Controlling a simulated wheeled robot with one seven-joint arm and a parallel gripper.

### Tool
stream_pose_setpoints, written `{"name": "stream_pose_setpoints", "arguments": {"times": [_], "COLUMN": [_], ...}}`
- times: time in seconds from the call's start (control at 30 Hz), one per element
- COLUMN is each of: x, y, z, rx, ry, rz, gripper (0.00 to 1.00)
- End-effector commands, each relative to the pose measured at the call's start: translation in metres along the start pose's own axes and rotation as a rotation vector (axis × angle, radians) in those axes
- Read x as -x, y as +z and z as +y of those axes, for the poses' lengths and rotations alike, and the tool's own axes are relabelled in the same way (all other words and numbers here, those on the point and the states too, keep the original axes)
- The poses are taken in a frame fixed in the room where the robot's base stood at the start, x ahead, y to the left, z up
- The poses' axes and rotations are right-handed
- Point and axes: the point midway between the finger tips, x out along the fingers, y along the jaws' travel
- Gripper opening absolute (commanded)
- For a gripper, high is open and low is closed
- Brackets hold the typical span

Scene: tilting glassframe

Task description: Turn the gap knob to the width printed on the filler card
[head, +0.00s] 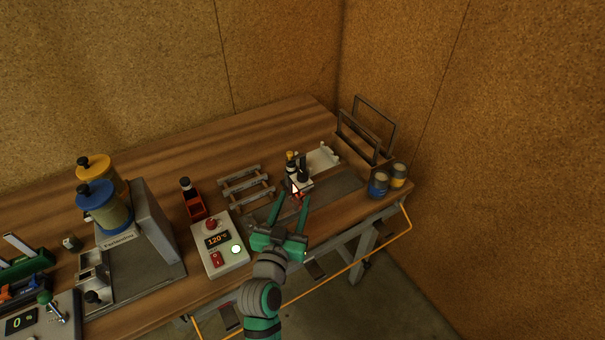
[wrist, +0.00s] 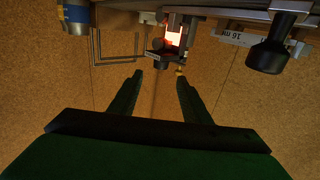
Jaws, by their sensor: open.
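A small fixture (head: 301,177) with dark knobs and a white plate (head: 318,160) stands on the right part of the bench. In the wrist view, a black tapered knob (wrist: 272,55) shows at the upper right, beside a pale label (wrist: 234,38) that seems to read 16 mm. I cannot tell which knob sets the gap, or whether this label is the filler card. My gripper (head: 295,197) is open and empty, just in front of the fixture. In the wrist view, my gripper (wrist: 160,77) has its fingers apart, below a red-glowing part (wrist: 174,37) and clear of the black knob.
A control box (head: 220,245) reading 120 °C stands left of my gripper. A slatted rack (head: 246,187) and a red holder (head: 195,206) are behind it. Two cans (head: 378,185) stand at the right edge, near upright metal frames (head: 375,125). The back of the bench is clear.

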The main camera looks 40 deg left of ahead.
Motion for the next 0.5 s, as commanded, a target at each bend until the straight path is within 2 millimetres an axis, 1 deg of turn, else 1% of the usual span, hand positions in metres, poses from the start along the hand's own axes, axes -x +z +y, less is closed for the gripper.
{"name": "stream_pose_setpoints", "arguments": {"times": [0.17,0.27,0.5], "x": [-0.013,-0.027,-0.069], "y": [-0.003,-0.004,-0.004], "z": [-0.002,-0.002,-0.002], "rx": [0.000,0.000,0.000], "ry": [0.000,0.001,-0.001], "rz": [0.005,0.005,0.004], "gripper": [0.44,0.44,0.44]}}
